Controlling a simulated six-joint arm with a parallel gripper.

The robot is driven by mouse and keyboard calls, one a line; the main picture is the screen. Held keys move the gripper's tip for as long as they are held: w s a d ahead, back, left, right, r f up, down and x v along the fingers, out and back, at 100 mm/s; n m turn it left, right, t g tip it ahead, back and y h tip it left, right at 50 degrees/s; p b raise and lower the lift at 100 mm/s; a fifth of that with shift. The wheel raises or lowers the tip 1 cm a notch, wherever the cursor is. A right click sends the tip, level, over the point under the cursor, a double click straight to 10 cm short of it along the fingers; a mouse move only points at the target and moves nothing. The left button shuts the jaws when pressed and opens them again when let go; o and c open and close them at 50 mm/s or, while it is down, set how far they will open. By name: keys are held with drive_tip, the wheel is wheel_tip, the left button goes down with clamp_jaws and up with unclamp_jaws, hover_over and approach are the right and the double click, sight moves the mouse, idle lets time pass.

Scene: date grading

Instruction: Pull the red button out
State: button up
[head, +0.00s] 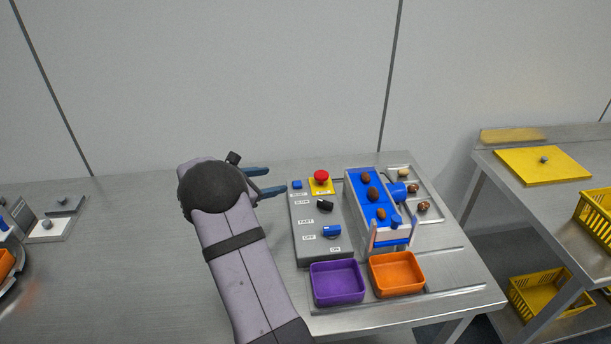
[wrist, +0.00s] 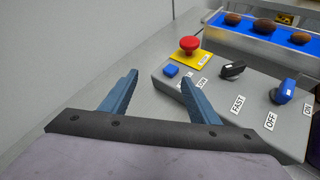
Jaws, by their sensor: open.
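The red button (head: 321,176) is a mushroom-shaped knob on a yellow plate (head: 319,187) at the far end of the grey control box (head: 307,221). In the wrist view the red button (wrist: 189,44) stands ahead of the fingers, a little right of the middle. My gripper (head: 277,180) is open and empty. It is to the left of the red button in the head view, with its fingers apart from it. In the wrist view my gripper (wrist: 158,82) has its two blue fingers spread, the right one near the box's blue button (wrist: 171,71).
The box also carries a black knob (head: 325,205) and a blue switch (head: 332,231). A blue conveyor (head: 381,197) with several dates stands right of it. Purple (head: 338,284) and orange (head: 397,273) trays lie in front. The table left of my arm is mostly clear.

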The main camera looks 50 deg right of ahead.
sight(317, 175)
drive_tip(key=s+d+g, duration=0.1)
drive_tip(key=s+d, duration=0.1)
drive_tip(key=s, duration=0.1)
drive_tip(key=s+d+n+g, duration=0.1)
drive_tip(key=s+d, duration=0.2)
drive_tip(key=shift+d+r+g+h, duration=0.2)
drive_tip(key=shift+d+g+h, duration=0.1)
drive_tip(key=shift+h, duration=0.1)
drive_tip(key=shift+p+x, duration=1.35)
drive_tip(key=shift+x, duration=2.25)
drive_tip(key=shift+a+f, duration=0.1)
drive_tip(key=shift+f, duration=0.05)
drive_tip(key=shift+c, duration=0.2)
clamp_jaws()
drive_tip(key=shift+w+r, duration=0.1)
drive_tip(key=shift+r, duration=0.65)
drive_tip(key=shift+o, duration=0.2)
unclamp_jaws()
drive_tip(key=shift+f+b, duration=0.1)
drive_tip(key=shift+b, duration=0.25)
drive_tip(key=shift+b+v, duration=1.2)
drive_tip(key=shift+v, duration=2.5)
